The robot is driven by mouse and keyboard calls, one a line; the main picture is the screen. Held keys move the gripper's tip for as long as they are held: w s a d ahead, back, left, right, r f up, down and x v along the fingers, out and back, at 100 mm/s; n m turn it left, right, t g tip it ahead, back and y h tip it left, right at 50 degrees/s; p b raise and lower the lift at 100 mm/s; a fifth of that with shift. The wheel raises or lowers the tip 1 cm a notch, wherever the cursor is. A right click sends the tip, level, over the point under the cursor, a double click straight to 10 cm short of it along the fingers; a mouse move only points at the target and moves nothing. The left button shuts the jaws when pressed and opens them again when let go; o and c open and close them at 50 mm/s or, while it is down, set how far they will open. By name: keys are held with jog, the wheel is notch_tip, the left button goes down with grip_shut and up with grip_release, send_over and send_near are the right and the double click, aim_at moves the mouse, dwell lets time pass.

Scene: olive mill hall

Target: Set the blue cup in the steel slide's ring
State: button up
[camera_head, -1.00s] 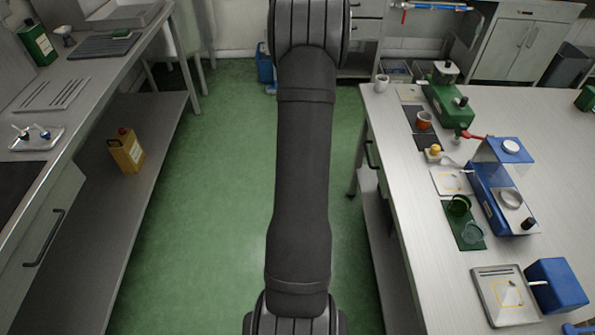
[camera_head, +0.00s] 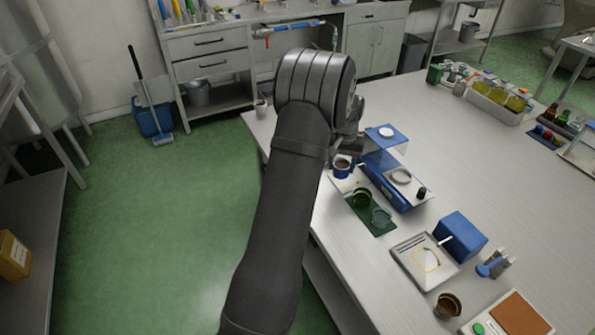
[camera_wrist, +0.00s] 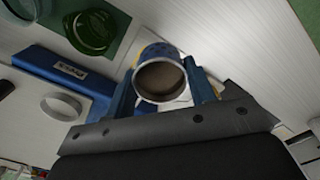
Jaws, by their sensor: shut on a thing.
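The blue cup (camera_wrist: 148,55) is between the two blue fingers of my gripper (camera_wrist: 163,84) in the wrist view, its open mouth facing the camera and its inside brownish. In the head view the cup (camera_head: 342,172) shows just right of my arm, near the bench's left edge. My gripper is shut on it; its fingers are mostly hidden there. The steel slide (camera_head: 418,188) lies on the blue machine, right of the cup, with its pale ring (camera_head: 401,176) standing empty. The ring also shows at left in the wrist view (camera_wrist: 62,106), apart from the cup.
A green mat (camera_head: 378,228) with a dark green ring (camera_head: 361,198) and a clear round piece (camera_head: 381,217) lies in front of the blue machine (camera_head: 378,176). Nearer are a steel tray (camera_head: 403,254), a blue box (camera_head: 461,236) and a brown cup (camera_head: 447,306).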

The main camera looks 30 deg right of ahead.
jog(key=shift+m, duration=0.7)
jog(key=s+d+r, duration=0.1)
jog(key=s+d, duration=0.2)
jog(key=s+d+r, duration=0.1)
jog(key=s+d, duration=0.1)
jog(key=d, duration=0.2)
jog(key=s+d+r, duration=0.1)
jog(key=s+d, duration=0.2)
jog(key=d, duration=0.1)
jog(key=shift+s+d+r, duration=0.25)
jog(key=shift+s, duration=0.05)
jog(key=shift+s+d+f+n, duration=0.1)
jog(key=shift+s+d+n, duration=0.1)
jog(key=shift+d+n, duration=0.6)
jog(key=shift+s+d+r+n, duration=0.1)
jog(key=shift+s+d+n, duration=0.25)
jog(key=shift+d, duration=0.7)
jog(key=shift+s+d+f+n, duration=0.1)
jog(key=shift+d+n, duration=0.65)
jog(key=shift+d, duration=0.15)
jog(key=shift+s+f, duration=0.1)
jog(key=shift+f, duration=0.45)
jog(key=shift+f, duration=0.55)
jog(key=shift+f, duration=0.1)
jog(key=shift+f, duration=0.35)
